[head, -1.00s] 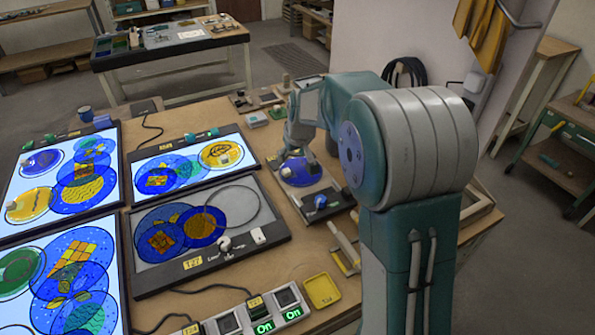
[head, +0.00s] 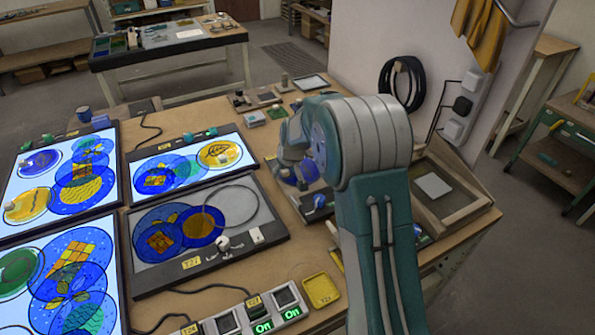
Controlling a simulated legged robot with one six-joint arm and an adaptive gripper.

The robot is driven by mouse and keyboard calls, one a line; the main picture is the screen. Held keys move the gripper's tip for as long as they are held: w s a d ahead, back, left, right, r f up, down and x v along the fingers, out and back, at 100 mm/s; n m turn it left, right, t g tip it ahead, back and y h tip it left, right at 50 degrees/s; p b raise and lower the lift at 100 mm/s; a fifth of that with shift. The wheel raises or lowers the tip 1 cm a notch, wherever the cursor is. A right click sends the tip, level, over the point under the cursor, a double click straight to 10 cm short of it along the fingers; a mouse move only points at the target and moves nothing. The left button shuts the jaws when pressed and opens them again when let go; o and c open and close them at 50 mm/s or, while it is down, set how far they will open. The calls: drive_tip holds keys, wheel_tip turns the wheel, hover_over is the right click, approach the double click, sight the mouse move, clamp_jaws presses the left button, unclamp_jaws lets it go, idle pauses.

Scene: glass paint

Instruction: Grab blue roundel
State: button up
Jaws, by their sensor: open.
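A blue roundel (head: 289,177) lies on a grey stand at the right part of the bench, mostly hidden behind my arm and gripper. My gripper (head: 301,184) is open and points down over this roundel; whether the fingers touch it cannot be told. Several more blue and yellow roundels lie on the lit panels (head: 236,140).
A switch strip (head: 232,322) and a yellow tray (head: 321,291) stand at the front. A wooden frame (head: 477,204) is at the right edge. Small blocks and a green board (head: 277,113) sit behind my arm. A coiled black cable (head: 402,82) hangs on the wall.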

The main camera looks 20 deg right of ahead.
clamp_jaws()
